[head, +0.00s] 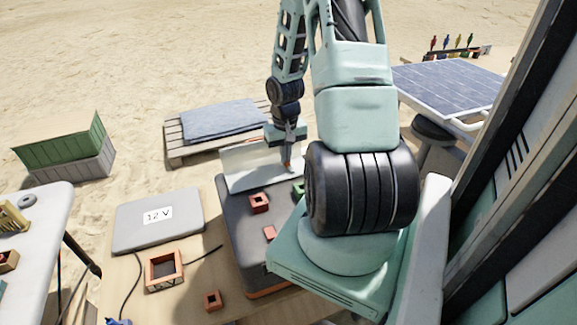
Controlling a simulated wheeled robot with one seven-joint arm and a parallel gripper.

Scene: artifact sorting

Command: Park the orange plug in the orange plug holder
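My gripper (287,158) points down in front of a pale upright panel, above the far end of a dark case. It is small in view, and I cannot tell whether its fingers are open or shut. A small orange-brown bit (287,166) shows at its fingertips; I cannot tell whether it is the orange plug. Orange-red hollow blocks stand on the case (259,203) and on the wooden table (212,300). A larger orange square frame (164,270) stands on the table. I cannot tell which of these is the orange plug holder.
A grey box marked 12 V (158,232) lies on the wooden table, with dark cables near it. The dark case (236,235) has a pale panel (258,165) behind it. A solar panel (450,90) stands at right. Part of the case is hidden behind my arm.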

